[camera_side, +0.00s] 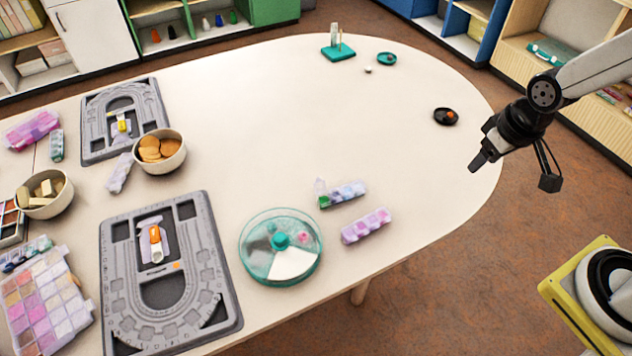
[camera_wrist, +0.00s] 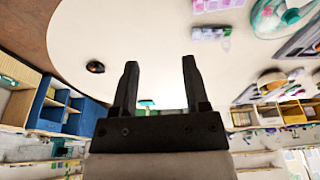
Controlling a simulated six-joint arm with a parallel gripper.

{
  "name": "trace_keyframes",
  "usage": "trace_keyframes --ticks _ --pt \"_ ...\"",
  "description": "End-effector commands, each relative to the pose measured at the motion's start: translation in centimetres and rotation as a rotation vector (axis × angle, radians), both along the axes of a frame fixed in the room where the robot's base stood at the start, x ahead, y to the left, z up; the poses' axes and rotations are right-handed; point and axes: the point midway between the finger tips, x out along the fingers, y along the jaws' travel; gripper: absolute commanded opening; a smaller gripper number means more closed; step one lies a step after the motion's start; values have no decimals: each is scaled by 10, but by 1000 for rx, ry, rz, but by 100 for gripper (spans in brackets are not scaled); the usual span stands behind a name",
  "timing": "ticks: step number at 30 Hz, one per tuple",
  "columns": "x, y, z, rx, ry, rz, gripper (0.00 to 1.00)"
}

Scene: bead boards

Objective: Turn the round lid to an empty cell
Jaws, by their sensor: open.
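The round lidded box (camera_side: 281,262) stands near the front edge of the table in the side view. Its clear lid has a teal knob (camera_side: 280,240) in the middle. Under the lid one section looks white and others hold grey or pinkish contents; I cannot tell which cell is empty. In the wrist view the box (camera_wrist: 283,14) is cut off at the top right. My gripper (camera_side: 478,162) is high at the right, over the table's right end and far from the box. In the wrist view my gripper (camera_wrist: 158,62) is open, with nothing between its fingers.
Two bead boxes, one with its lid up (camera_side: 342,194) and one shut (camera_side: 367,226), lie right of the round box. A grey bead board (camera_side: 224,290) is to its left. A black dish (camera_side: 446,117) stands near my gripper. The table's middle is clear.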

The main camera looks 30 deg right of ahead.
Motion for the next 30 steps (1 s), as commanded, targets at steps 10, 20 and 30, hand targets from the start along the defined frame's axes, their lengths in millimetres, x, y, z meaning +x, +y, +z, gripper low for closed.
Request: trace_keyframes --ticks 10,20,30 --pt "14 8 0 2 8 16 76" --pt "76 55 -9 9 54 94 76" --pt "137 136 -36 5 112 190 76"
